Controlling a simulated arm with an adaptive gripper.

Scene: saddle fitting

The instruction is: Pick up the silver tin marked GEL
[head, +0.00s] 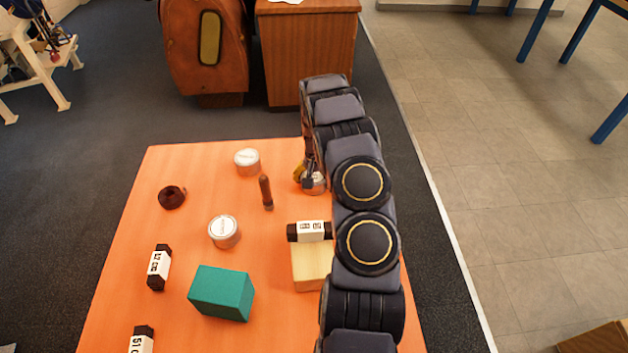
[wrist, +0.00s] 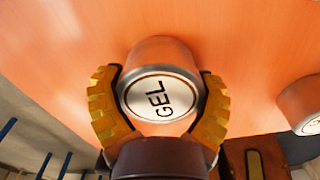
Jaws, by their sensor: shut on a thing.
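The silver tin marked GEL (wrist: 162,98) sits between the two yellow fingers of my gripper (wrist: 160,105) in the wrist view, its lettered lid facing the camera. The fingers are shut on its sides. In the head view my gripper (head: 305,176) is at the far right part of the orange table, partly hidden by my arm, with the silver tin (head: 315,184) at its fingers. I cannot tell whether the tin touches the table.
Two other silver tins stand on the orange table (head: 130,250), one at the back (head: 247,162) and one mid-table (head: 224,231). A brown-handled tool (head: 266,192), a dark brown ring (head: 172,197), a green block (head: 222,293), a yellow block (head: 311,268) and several labelled dark pieces (head: 159,267) also lie there.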

